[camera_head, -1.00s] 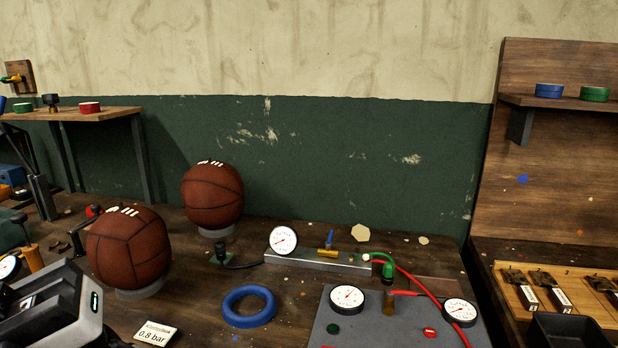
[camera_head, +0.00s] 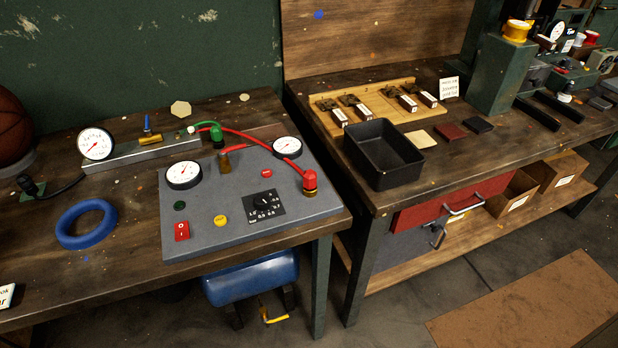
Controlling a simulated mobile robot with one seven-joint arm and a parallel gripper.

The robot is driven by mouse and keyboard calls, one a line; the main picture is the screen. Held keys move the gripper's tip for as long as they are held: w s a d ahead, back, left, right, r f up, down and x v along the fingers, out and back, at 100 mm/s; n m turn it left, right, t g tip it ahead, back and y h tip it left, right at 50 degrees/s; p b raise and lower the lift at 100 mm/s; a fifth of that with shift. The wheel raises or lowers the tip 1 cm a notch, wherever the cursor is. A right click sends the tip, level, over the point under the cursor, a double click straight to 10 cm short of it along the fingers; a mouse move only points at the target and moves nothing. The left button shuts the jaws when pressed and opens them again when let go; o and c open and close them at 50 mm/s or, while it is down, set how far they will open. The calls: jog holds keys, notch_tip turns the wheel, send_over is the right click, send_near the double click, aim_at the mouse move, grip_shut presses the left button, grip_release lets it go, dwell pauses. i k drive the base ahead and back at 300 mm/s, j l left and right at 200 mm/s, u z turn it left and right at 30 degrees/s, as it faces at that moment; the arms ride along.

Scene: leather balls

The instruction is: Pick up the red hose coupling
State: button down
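The red hose coupling (camera_head: 310,180) stands upright at the right end of the grey control panel (camera_head: 240,228), with a brass-coloured lower part. A red hose (camera_head: 262,137) runs from near it back to a green fitting (camera_head: 217,134) by the metal rail. My gripper is not in view.
A blue ring (camera_head: 86,224) lies on the bench left of the panel. A black tray (camera_head: 384,153) stands on the second bench to the right, across a narrow gap. A blue tank (camera_head: 250,279) is under the bench.

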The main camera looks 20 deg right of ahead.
aim_at(310, 176)
jog(key=i+j+z, duration=0.1)
jog(key=j, duration=0.5)
jog(key=i+j, duration=0.1)
jog(key=j, duration=0.45)
jog(key=j+z, duration=0.1)
jog(key=z, duration=1.55)
jog(key=i+j, duration=0.2)
jog(key=i, duration=0.3)
